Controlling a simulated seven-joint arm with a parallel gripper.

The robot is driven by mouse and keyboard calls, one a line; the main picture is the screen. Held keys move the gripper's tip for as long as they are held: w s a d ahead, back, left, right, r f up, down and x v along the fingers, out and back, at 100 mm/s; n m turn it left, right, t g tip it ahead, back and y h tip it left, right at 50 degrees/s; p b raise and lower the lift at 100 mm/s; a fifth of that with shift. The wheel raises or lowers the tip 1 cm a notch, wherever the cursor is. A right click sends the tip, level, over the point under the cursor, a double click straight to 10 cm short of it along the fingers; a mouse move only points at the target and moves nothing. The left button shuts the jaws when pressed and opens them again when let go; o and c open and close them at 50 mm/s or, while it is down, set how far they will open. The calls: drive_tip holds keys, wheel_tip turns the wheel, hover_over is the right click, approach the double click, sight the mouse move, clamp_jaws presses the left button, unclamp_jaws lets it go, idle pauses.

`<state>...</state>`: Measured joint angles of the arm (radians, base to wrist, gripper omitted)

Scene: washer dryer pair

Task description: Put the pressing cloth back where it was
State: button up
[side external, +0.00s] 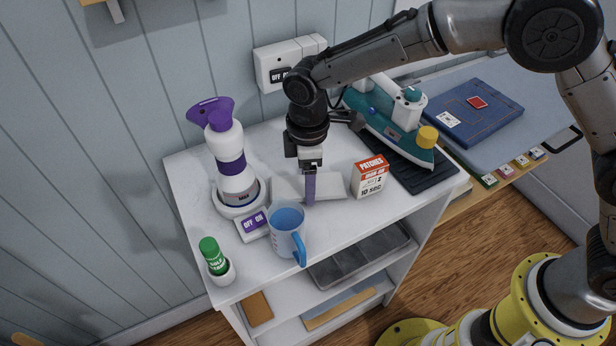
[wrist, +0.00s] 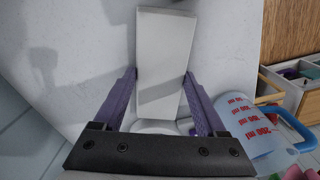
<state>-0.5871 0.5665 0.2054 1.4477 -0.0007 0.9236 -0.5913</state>
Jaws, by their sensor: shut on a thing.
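The pressing cloth is a pale, flat, folded rectangle (side external: 332,187) at the middle of the white worktop in the side view. It runs out to both sides of my gripper (side external: 310,198), which points straight down over it. In the wrist view the cloth (wrist: 165,50) lies lengthwise between the two purple fingers of my gripper (wrist: 160,76). The gripper is shut on the cloth across its narrow width. The cloth is at or very near the worktop; I cannot tell whether it touches.
A blue measuring jug (side external: 287,232) stands close in front. A white and purple steamer (side external: 235,170) and its switch (side external: 254,224) are left. A patches box (side external: 369,177) is close right. The iron (side external: 390,122) sits on a dark mat (side external: 435,178). A green-capped bottle (side external: 214,258) stands front left.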

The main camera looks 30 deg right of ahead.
drive_tip(key=shift+f, duration=0.15)
drive_tip(key=o, duration=1.3)
wheel_tip(320, 180, up, 12)
drive_tip(key=shift+r, duration=0.2)
